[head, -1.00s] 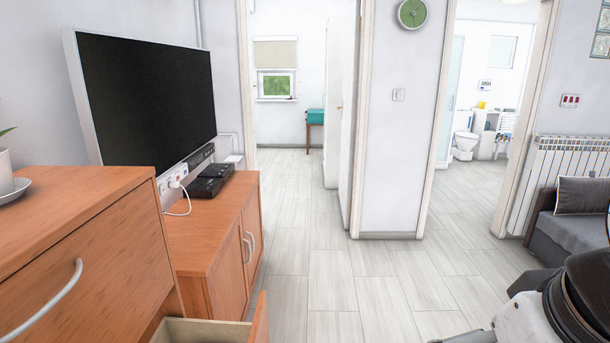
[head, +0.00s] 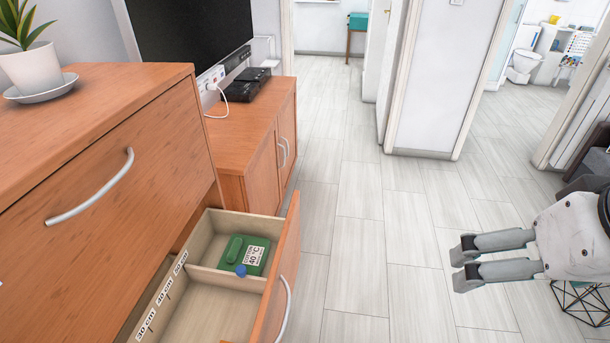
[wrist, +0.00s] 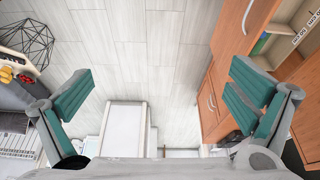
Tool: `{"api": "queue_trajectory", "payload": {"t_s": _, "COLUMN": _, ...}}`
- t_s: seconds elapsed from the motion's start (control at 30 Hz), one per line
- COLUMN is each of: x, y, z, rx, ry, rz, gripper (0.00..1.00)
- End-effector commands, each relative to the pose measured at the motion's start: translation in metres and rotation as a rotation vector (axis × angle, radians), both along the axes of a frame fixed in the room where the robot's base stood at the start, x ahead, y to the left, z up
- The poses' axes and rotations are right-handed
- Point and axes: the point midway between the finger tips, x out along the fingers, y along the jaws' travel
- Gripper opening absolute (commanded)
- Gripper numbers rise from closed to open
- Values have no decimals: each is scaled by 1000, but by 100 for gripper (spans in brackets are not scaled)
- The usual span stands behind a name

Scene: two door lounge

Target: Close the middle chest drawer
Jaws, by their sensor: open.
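The middle chest drawer (head: 284,268) is pulled out from the wooden chest (head: 95,150), below a shut top drawer with a silver handle. A divider splits its inside, and a green box (head: 243,254) with a label lies in the far compartment. A small blue item (head: 241,271) is beside the box. The drawer's curved handle is on its front. My gripper (head: 460,262) is open and empty, to the right of the drawer and well apart from it. In the wrist view my gripper (wrist: 160,95) has its teal-padded fingers wide apart, with the open drawer (wrist: 245,25) at the upper right.
A low cabinet (head: 262,140) with a black device and television stands beyond the chest. A potted plant (head: 33,68) is on the chest top. A wire-frame object (head: 580,300) stands at the lower right. Tiled floor (head: 370,240) between the drawer and my gripper is clear.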

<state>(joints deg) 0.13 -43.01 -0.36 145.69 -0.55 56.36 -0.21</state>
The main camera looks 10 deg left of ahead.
Motion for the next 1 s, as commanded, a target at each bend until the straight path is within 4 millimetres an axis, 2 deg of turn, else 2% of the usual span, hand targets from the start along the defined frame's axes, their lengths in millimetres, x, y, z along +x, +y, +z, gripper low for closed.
{"api": "queue_trajectory", "payload": {"t_s": 0.07, "x": 0, "y": 0, "z": 0, "rx": 0, "ry": 0, "rz": 0, "gripper": 100}}
{"api": "queue_trajectory", "payload": {"t_s": 0.23, "x": 8, "y": 4, "z": -3, "rx": 2, "ry": 18, "rz": 2, "gripper": 61}}
{"api": "queue_trajectory", "payload": {"t_s": 0.37, "x": 32, "y": 17, "z": -13, "rx": 9, "ry": 74, "rz": 8, "gripper": 32}}
{"api": "queue_trajectory", "payload": {"t_s": 0.67, "x": 109, "y": 77, "z": -63, "rx": 48, "ry": 268, "rz": 30, "gripper": 31}}
{"api": "queue_trajectory", "payload": {"t_s": 0.8, "x": 139, "y": 112, "z": -97, "rx": 75, "ry": 364, "rz": 42, "gripper": 31}}
{"api": "queue_trajectory", "payload": {"t_s": 1.0, "x": 171, "y": 167, "z": -155, "rx": 120, "ry": 510, "rz": 51, "gripper": 31}}
